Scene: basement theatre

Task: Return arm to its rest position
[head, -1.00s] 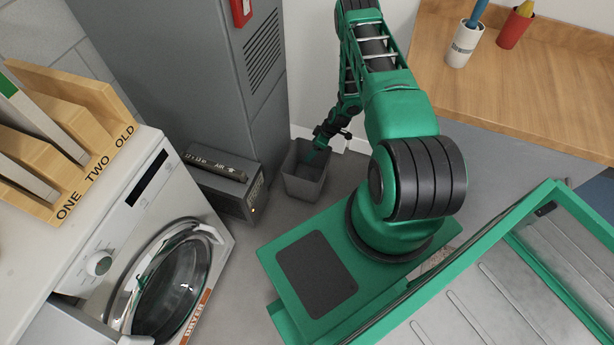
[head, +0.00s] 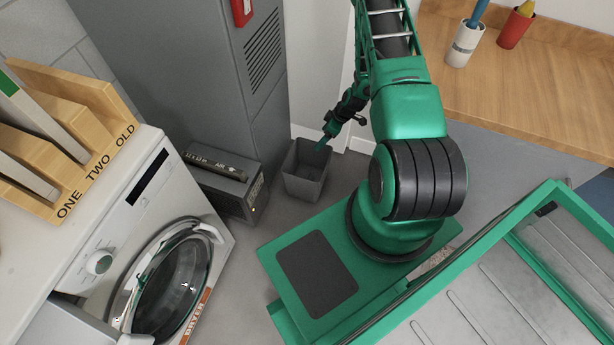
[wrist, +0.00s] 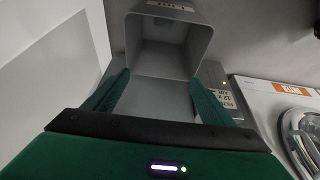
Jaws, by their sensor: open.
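My green arm rises from my base and reaches over toward the back. My gripper (head: 322,146) is at the rim of a small grey bin (head: 303,177) that stands on the floor by the tall grey cabinet. In the wrist view my gripper (wrist: 158,98) has its two green fingers spread wide, with nothing between them. The bin (wrist: 170,45) shows beyond the fingertips, and the part of its inside that I can see looks empty.
A grey box with a filter slot (head: 225,180) stands left of the bin. A tall grey cabinet (head: 200,80) stands behind. A wooden desk (head: 540,90) with two pencil cups is at right.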

